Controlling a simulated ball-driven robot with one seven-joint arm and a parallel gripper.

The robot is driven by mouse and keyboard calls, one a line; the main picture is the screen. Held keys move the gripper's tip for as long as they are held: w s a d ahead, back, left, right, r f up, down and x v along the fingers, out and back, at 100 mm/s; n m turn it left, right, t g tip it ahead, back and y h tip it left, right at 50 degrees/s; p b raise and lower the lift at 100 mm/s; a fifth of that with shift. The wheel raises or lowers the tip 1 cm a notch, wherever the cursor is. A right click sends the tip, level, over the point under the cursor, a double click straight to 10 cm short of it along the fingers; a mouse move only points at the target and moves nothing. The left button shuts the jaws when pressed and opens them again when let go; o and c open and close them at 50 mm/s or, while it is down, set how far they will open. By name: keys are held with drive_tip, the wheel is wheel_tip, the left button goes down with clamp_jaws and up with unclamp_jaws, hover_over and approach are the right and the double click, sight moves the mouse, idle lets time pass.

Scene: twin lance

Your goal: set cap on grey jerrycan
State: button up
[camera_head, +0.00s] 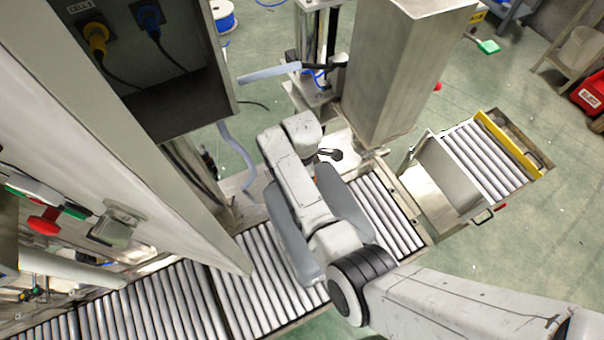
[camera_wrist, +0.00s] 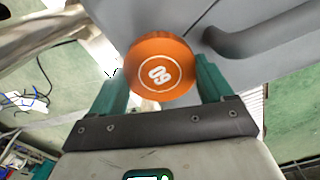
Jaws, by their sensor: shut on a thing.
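An orange round cap (camera_wrist: 160,66) with a white ring and number on top sits between the green fingers of my gripper (camera_wrist: 161,75). My gripper is shut on it. The grey jerrycan (camera_wrist: 228,62) lies behind the cap in the wrist view, with its curved handle at upper right. In the head view the jerrycan (camera_head: 343,200) stands on the rollers, largely covered by my arm. The cap hides the neck, so I cannot tell whether the cap touches it. My gripper's fingers are hidden in the head view.
The roller conveyor (camera_head: 172,303) runs along the bottom and under the jerrycan. A tall metal column (camera_head: 398,70) rises close behind my arm. A large grey cabinet (camera_head: 110,150) stands to the left. A separate roller cart (camera_head: 484,160) is at right, with open green floor around it.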

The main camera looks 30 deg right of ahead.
drive_tip(key=o, duration=0.9)
drive_tip(key=shift+r, duration=0.1)
wheel_tip(320, 180, up, 11)
drive_tip(key=shift+f, duration=0.2)
